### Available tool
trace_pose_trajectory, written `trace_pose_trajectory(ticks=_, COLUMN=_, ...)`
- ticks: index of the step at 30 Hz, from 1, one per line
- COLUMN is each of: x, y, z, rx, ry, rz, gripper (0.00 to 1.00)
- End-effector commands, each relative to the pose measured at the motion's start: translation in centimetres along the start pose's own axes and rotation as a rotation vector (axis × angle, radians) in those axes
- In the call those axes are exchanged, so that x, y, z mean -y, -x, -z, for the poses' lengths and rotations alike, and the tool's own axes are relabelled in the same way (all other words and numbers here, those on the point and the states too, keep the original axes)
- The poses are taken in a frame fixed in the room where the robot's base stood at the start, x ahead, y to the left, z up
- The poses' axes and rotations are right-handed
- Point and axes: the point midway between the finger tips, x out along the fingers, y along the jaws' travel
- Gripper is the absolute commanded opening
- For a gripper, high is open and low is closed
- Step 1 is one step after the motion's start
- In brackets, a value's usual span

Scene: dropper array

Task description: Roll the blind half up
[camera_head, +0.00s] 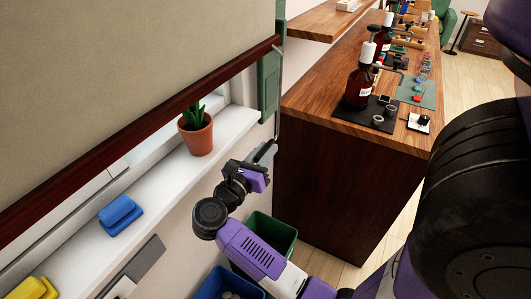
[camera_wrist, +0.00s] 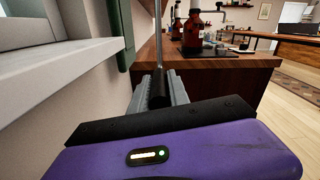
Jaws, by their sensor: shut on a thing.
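The blind (camera_head: 120,70) is a beige sheet with a dark red bottom bar (camera_head: 150,125), across the upper left of the head view. The bar hangs slantwise in the picture above the white window sill, with a strip of window showing below it. A thin grey cord (camera_wrist: 159,40) comes down in the wrist view to a dark cylindrical pull (camera_wrist: 159,88). My gripper (camera_wrist: 160,92) is shut on this pull, with its grey fingers on either side. In the head view my gripper (camera_head: 265,154) is beside the wall, right of the sill; its fingertips are small there.
A wooden counter (camera_head: 330,190) with brown bottles (camera_head: 359,85) stands right of my gripper. Green (camera_head: 275,236) and blue (camera_head: 215,284) bins stand below.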

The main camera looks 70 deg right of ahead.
Motion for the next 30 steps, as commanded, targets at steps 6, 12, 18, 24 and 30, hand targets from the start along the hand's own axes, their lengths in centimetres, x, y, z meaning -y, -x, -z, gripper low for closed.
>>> trace_pose_trajectory(ticks=6, x=-0.1, y=0.1, z=-0.1, rx=0.003, ry=0.000, rz=-0.002, gripper=0.26)
trace_pose_trajectory(ticks=12, x=0.0, y=0.1, z=0.0, rx=0.002, ry=0.000, rz=-0.001, gripper=0.43)
trace_pose_trajectory(ticks=18, x=0.0, y=0.1, z=0.0, rx=0.002, ry=0.000, rz=-0.001, gripper=0.43)
trace_pose_trajectory(ticks=24, x=-0.2, y=2.1, z=0.2, rx=0.002, ry=0.000, rz=-0.005, gripper=0.43)
trace_pose_trajectory(ticks=30, x=-0.1, y=5.4, z=0.2, rx=0.002, ry=-0.002, rz=-0.004, gripper=0.43)
